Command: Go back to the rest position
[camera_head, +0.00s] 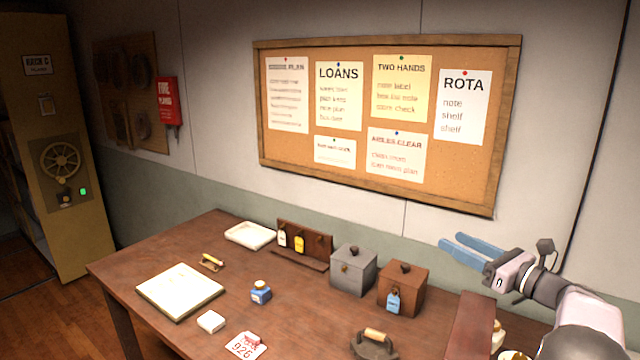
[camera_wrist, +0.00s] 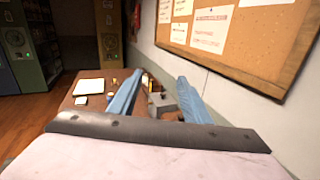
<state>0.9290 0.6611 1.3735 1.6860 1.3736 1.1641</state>
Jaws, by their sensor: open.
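My gripper (camera_head: 464,250) is raised at the right of the head view, in front of the wall below the corkboard. Its two blue fingers are apart with nothing between them, and they point left. In the wrist view the gripper (camera_wrist: 155,95) shows both blue fingers spread, with the table and the grey box beyond them. The gripper is above and clear of the wooden table (camera_head: 130,262). A grey box (camera_head: 353,272) and a brown box (camera_head: 403,290) with a blue tag stand below and left of it.
A white tray (camera_head: 250,235), a key rack (camera_head: 303,262), a pale board (camera_head: 180,290), a blue ink bottle (camera_head: 261,294), a white block (camera_head: 211,322), a numbered card (camera_head: 246,345) and a flat iron (camera_head: 374,346) are on the table. The corkboard (camera_head: 508,130) hangs behind.

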